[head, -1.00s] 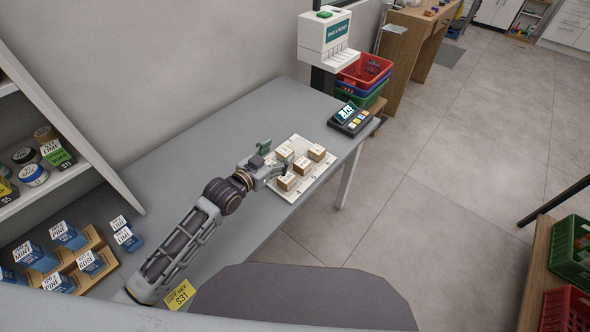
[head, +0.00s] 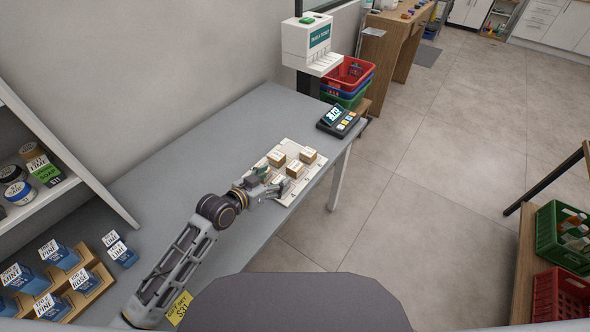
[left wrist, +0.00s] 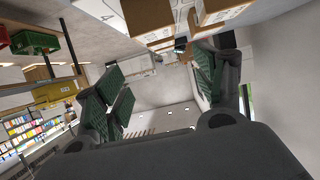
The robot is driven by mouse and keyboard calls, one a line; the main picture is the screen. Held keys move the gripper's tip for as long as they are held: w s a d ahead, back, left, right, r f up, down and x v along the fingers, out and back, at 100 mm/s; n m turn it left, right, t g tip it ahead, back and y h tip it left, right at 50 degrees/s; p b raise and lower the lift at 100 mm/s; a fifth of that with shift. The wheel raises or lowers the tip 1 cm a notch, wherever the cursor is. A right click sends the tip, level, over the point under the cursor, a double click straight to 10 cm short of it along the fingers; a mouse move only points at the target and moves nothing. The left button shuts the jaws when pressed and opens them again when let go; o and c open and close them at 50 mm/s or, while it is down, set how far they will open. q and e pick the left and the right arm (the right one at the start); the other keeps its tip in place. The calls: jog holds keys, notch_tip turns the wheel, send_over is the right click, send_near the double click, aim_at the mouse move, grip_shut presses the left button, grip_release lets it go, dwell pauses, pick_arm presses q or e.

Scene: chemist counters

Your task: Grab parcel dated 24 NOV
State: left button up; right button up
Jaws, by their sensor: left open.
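Small brown parcels with white tops stand on a white sheet (head: 316,172) on the grey counter. One parcel (head: 276,158) is at the back left, one (head: 308,156) at the back right and one (head: 295,169) nearer the front. Their dates are too small to read. My left gripper (head: 274,180) is open at the near left part of the sheet and hides what lies behind it. In the left wrist view, its fingers (left wrist: 158,88) are apart with nothing seen between them. Parcels (left wrist: 150,14) show beyond them at the top. My right gripper is not in view.
A dark keypad device (head: 340,120) stands at the counter's far end, near a white ticket dispenser (head: 310,45) and stacked baskets (head: 347,72). Blue boxes (head: 60,255) stand in a wooden holder at the left. The counter behind my left arm is clear.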

pick_arm(q)
send_near(294, 166)
jog(key=shift+d+x, duration=0.25)
jog(key=shift+x, duration=1.8)
jog(key=shift+s+r, duration=0.15)
jog(key=shift+a+x, duration=0.2)
jog(key=shift+x, duration=2.4)
jog(key=c, duration=1.1)
